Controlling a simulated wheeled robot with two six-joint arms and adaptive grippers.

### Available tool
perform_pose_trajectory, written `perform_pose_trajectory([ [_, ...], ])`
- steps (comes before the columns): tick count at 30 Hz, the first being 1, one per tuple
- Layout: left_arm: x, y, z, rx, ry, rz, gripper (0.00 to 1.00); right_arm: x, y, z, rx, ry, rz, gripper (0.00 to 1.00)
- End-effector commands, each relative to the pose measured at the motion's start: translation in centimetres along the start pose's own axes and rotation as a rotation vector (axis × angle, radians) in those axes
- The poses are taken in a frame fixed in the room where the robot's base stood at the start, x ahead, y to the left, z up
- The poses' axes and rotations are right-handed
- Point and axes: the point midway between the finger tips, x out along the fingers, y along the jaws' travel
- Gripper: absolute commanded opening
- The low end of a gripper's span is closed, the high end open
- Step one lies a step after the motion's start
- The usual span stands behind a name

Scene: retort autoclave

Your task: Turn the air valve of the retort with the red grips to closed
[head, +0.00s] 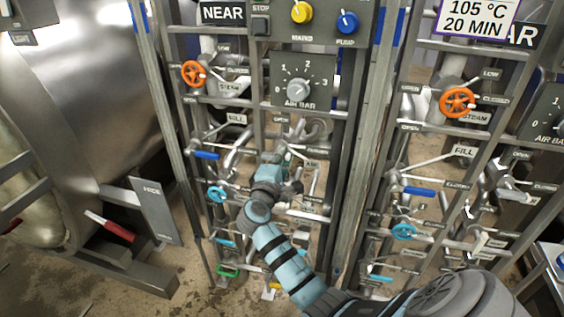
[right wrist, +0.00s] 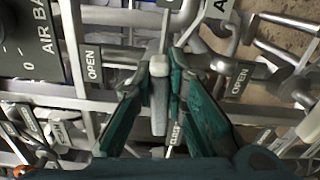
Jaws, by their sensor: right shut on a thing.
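My right gripper (head: 274,160), teal and grey, reaches into the NEAR valve panel, below its AIR BAR gauge (head: 302,82). In the right wrist view its two fingers (right wrist: 166,85) are shut on a short grey valve lever (right wrist: 158,105). A CLOSED plate (right wrist: 175,135) shows partly between the fingers, by the lever's end. OPEN plates stand to the left (right wrist: 91,65) and right (right wrist: 238,78). In the head view my gripper hides most of this lever. A red grip (head: 110,229) shows on the retort (head: 95,110) at the left. My left gripper is out of view.
The NEAR panel carries an orange handwheel (head: 193,74), a blue lever (head: 206,155) and a light-blue handwheel (head: 216,194). A similar panel with another orange handwheel (head: 457,102) stands to the right. Frame posts and pipes crowd my gripper. Bare floor shows at the lower left.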

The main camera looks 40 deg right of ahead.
Motion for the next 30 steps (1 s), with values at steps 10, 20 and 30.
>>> perform_pose_trajectory([
  [10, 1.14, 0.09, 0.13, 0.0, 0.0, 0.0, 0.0, -0.03, -0.47, -0.06, 0.121, 0.0, -0.005, 0.0],
  [20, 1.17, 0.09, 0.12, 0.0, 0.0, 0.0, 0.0, -0.03, -0.38, -0.06, 0.136, 0.001, -0.004, 0.0],
  [30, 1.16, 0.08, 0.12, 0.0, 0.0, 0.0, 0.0, -0.01, -0.32, -0.05, 0.135, 0.0, -0.003, 0.33],
])
